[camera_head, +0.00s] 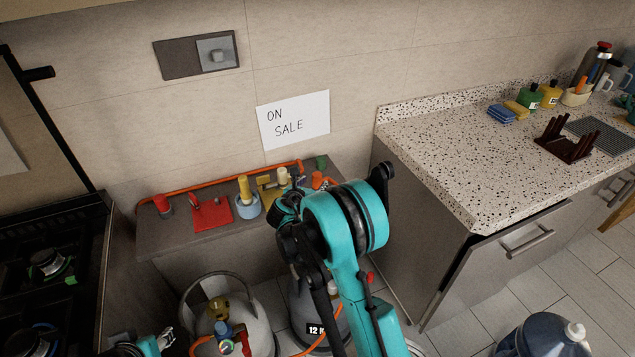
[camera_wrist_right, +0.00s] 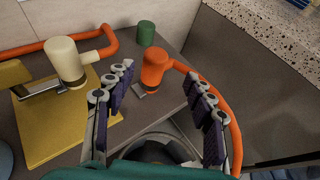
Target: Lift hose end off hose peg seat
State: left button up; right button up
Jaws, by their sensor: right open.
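The orange hose end (camera_wrist_right: 155,66) is a short upright cylinder on the grey counter top, joined to the orange hose (camera_wrist_right: 225,100). It also shows in the head view (camera_head: 317,180), just beyond my right arm. A small grey metal piece (camera_wrist_right: 145,91) shows at its base; the rest of the peg seat is hidden. My right gripper (camera_wrist_right: 160,82) is open, its fingers on either side of the hose end and nearer the camera, with a visible gap on both sides. My left gripper (camera_head: 165,338) shows only partly at the bottom of the head view.
A green cylinder (camera_wrist_right: 146,33) stands behind the hose end. A speckled counter (camera_head: 470,160) rises on the right. Gas cylinders (camera_head: 235,310) stand below.

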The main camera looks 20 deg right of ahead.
aim_at(315, 178)
jog(key=b+x, duration=0.1)
jog(key=x, duration=0.2)
jog(key=b+x, duration=0.2)
jog(key=x, duration=0.2)
jog(key=shift+w+a+r, duration=0.15)
jog(key=shift+w+a, duration=0.05)
jog(key=shift+w, duration=0.1)
jog(key=shift+r, duration=0.1)
grip_shut()
